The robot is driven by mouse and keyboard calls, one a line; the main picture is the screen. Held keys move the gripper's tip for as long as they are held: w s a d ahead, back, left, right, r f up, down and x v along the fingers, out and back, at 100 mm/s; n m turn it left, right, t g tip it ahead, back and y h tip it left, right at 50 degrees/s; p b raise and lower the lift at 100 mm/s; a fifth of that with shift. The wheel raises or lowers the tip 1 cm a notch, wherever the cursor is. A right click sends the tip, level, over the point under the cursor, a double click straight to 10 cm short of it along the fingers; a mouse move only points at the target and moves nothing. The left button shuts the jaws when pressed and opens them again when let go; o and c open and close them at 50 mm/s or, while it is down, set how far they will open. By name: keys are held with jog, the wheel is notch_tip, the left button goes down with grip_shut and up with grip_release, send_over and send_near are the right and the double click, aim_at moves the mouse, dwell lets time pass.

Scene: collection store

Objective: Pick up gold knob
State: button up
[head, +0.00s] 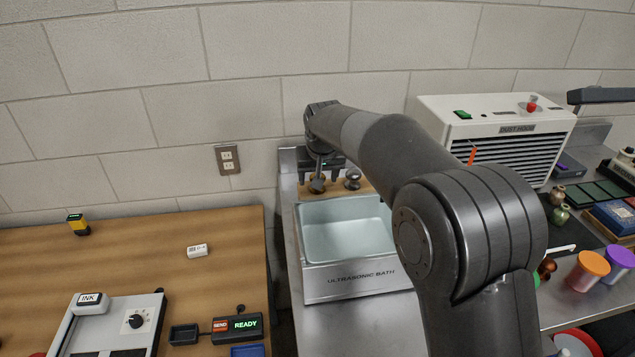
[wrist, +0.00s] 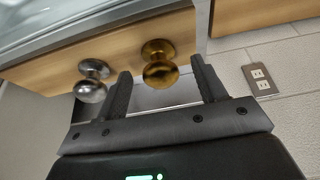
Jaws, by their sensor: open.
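The gold knob (wrist: 159,66) is a round, shiny brass knob on a wooden strip in the wrist view. It appears between the two fingers of my gripper (wrist: 162,85), near their tips. In the head view the gold knob (head: 317,184) shows small and dark behind the ultrasonic bath, partly covered by my gripper (head: 320,170). My gripper is open and holds nothing; whether a finger touches the knob cannot be told. A silver knob (wrist: 91,82) sits to the left, just outside the left finger; in the head view it is the right one (head: 352,179).
The ultrasonic bath (head: 350,283) stands in front of the knobs on a metal counter. A dust hood (head: 508,128) stands to the right. A wooden table (head: 225,260) with a device reading READY is at left. A wall socket (head: 228,159) is behind.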

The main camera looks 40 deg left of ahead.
jog(key=shift+x, duration=1.05)
jog(key=shift+c, duration=0.5)
jog(key=c, duration=1.1)
